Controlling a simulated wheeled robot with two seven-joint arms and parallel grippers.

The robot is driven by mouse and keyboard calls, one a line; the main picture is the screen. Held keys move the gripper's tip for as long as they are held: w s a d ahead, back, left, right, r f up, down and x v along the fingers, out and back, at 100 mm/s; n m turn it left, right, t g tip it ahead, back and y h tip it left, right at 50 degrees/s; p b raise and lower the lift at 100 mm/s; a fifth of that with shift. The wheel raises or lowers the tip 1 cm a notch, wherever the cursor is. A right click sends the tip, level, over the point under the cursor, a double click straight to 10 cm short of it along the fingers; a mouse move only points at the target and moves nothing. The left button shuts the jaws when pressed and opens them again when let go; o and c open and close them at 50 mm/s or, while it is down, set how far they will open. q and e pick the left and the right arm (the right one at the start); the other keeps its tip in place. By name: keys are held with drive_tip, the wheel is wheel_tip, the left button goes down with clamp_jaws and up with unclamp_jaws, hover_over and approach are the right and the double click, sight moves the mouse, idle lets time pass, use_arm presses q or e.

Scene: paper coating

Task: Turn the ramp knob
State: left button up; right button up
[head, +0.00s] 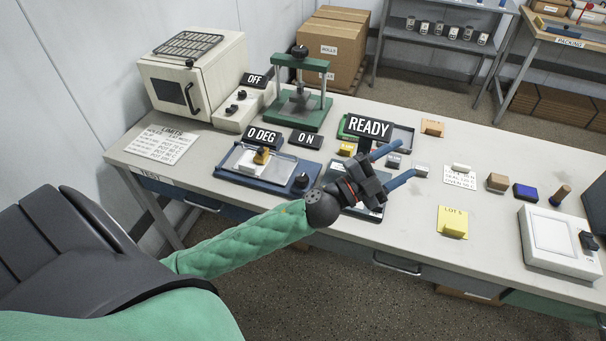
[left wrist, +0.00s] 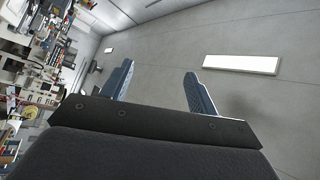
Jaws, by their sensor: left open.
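No knob carries a readable "ramp" label, so I cannot tell which one is the ramp knob. A black knob (head: 301,180) sits on the right end of the blue device (head: 262,180) below the "0 DEG" and "ON" signs. Two small dark knobs (head: 236,101) are on the cream oven's side panel, below an "OFF" sign. Another dark knob (head: 589,240) is on the white box at the right. My left gripper (head: 408,159) is open and empty above the table, right of the blue device. Its two blue fingers stand apart in the left wrist view (left wrist: 158,67).
The cream oven (head: 170,85) and green press (head: 302,115) stand at the back left. The "READY" sign (head: 369,128) is close to my gripper. Blocks, a yellow card (head: 453,222) and a white box (head: 555,240) lie to the right. Bare tabletop lies between them.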

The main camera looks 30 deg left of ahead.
use_arm(q)
drive_tip(key=s+d+m+g+h, duration=0.1)
drive_tip(key=d+m+g+h, duration=0.2)
drive_tip(key=m+g+h, duration=0.4)
use_arm(e)
drive_tip(key=s+f, duration=0.4)
drive_tip(key=f, duration=0.7)
drive_tip(key=s+f, duration=0.4)
drive_tip(key=f, duration=0.7)
use_arm(q)
drive_tip(key=m+g+y, duration=1)
drive_tip(key=g+y, duration=0.1)
drive_tip(key=y, duration=0.9)
hover_over(302, 177)
wheel_tip(302, 177, down, 13)
drive_tip(key=shift+r, duration=0.1)
drive_tip(key=shift+f+p, duration=0.45)
drive_tip(key=shift+f, duration=0.1)
drive_tip(key=shift+f+p, duration=1.4)
drive_tip(key=shift+f, duration=1.9)
use_arm(e)
drive_tip(key=s+d+f+g, duration=0.1)
drive_tip(key=s+d+f, duration=0.2)
drive_tip(key=s+f, duration=0.6)
drive_tip(key=shift+s+d, duration=0.15)
drive_tip(key=shift+s, duration=0.4)
use_arm(q)
drive_tip(key=shift+c, duration=0.5)
